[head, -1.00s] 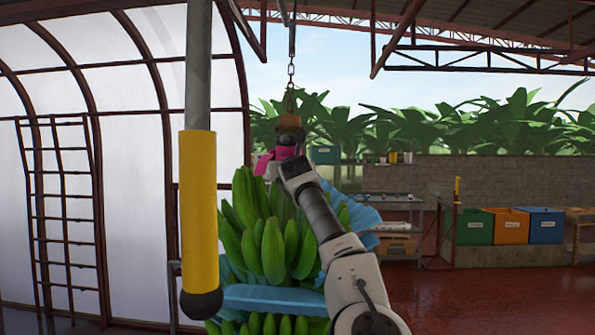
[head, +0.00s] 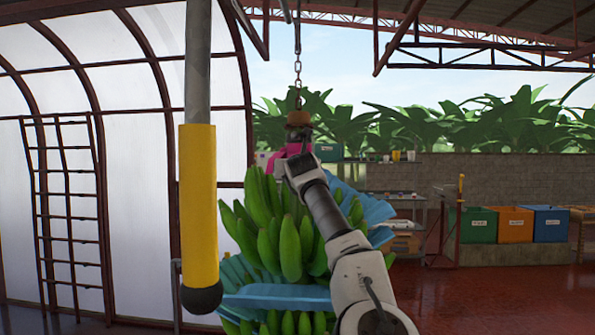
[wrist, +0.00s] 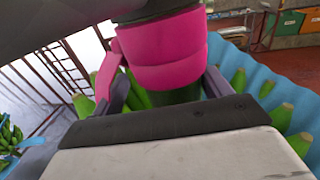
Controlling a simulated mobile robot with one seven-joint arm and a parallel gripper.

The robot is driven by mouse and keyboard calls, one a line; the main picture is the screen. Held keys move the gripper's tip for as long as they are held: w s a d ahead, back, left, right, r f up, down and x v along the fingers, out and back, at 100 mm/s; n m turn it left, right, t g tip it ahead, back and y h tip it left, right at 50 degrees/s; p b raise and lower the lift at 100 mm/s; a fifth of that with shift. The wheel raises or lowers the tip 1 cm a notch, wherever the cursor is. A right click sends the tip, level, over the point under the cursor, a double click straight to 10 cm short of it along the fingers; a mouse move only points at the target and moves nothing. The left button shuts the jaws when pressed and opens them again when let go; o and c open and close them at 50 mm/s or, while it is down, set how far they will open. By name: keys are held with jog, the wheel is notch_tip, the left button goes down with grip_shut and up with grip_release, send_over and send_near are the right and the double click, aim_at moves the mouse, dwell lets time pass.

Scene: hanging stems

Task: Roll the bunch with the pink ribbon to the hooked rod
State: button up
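The bunch with the pink ribbon (head: 285,235) is a large cluster of green bananas hanging from a chain (head: 297,75), with blue sheets between its hands. The pink ribbon (head: 277,158) wraps the stem near the top; it fills the upper middle of the wrist view (wrist: 165,52). My gripper (wrist: 168,88) has one finger on each side of the stem just below the ribbon and looks shut on it, though finger contact is partly hidden. In the head view, my arm covers the bunch's right side. I cannot identify a hooked rod with certainty.
Green, orange and blue bins (head: 514,224) and a shelf (head: 395,195) stand at the back right. Another bunch (wrist: 8,140) shows at the wrist view's left edge. Red floor is clear at right.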

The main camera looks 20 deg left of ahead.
jog(key=shift+s+d+f+b, duration=0.1)
jog(key=shift+s+f+b, duration=0.05)
jog(key=shift+s+b, duration=0.35)
jog(key=shift+s+d+f+b, duration=0.1)
jog(key=shift+s+b, duration=0.15)
jog(key=shift+b, duration=0.3)
jog(key=b+v, duration=0.8)
jog(key=v, duration=0.3)
jog(key=shift+d+r, duration=0.2)
jog(key=shift+d, duration=0.05)
jog(key=shift+s+d+r, duration=0.1)
jog(key=shift+s+d, duration=0.15)
jog(key=shift+s, duration=0.15)
